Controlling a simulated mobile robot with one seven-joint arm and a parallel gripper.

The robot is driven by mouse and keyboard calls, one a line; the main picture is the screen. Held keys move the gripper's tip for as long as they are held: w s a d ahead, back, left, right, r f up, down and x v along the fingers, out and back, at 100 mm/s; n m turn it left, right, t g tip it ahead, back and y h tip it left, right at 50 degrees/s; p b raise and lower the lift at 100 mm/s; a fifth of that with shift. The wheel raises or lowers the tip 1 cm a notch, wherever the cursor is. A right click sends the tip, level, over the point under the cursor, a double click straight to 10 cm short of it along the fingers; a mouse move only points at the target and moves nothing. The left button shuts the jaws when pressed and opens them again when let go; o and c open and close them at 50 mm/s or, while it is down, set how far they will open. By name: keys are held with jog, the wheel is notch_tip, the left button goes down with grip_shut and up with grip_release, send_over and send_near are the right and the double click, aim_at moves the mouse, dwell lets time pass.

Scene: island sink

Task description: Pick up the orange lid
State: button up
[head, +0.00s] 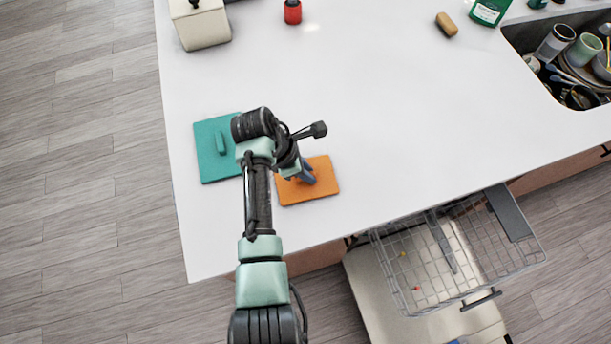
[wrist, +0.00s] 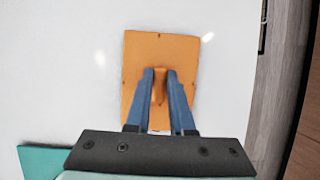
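The orange lid (head: 322,183) is a flat rectangle lying on the white counter near its front edge. In the wrist view the orange lid (wrist: 158,48) has a raised handle bar (wrist: 159,84) in its middle. My gripper (head: 308,177) is over the lid. In the wrist view the two blue fingers of my gripper (wrist: 160,76) stand on either side of the handle, with small gaps showing. Whether the fingertips touch the handle's sides is hard to tell. The lid looks flat on the counter.
A teal lid (head: 209,165) with a handle lies just left of the orange one. A white canister (head: 202,28), a red jar (head: 292,12) and a sponge (head: 447,24) stand farther back. A sink with dishes is at the right. An open wire dishwasher rack (head: 455,290) is below the counter's front edge.

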grip_shut()
